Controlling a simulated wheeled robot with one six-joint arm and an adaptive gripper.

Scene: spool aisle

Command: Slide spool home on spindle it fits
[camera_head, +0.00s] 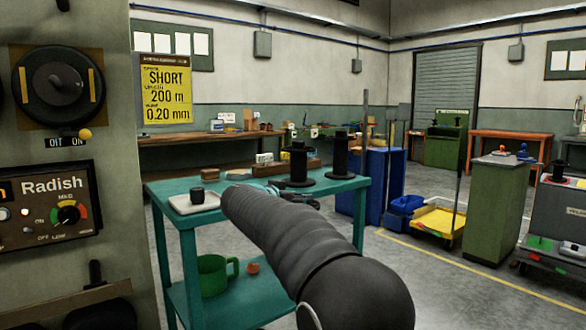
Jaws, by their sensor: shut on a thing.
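Two black spools stand upright at the back of the teal cart (158,187), a left spool (299,163) and a right spool (341,157), with wide flanges at the bottom. My grey sleeved arm reaches over the cart from the lower right. Little of my gripper (290,194) shows behind the arm, close in front of the left spool's lower flange. It is shut, apparently on that spool, but the contact is hidden. A dark peg (95,272) stands at the lower left above dark round parts. I cannot tell whether it is a spindle.
A white tray (178,207) with a small dark cylinder (197,195) is at the cart's left. A green mug (213,275) is on its lower shelf. A dial panel (45,212) is at the left. A yellow sign (166,88) reads SHORT, 200 m, 0.20 mm.

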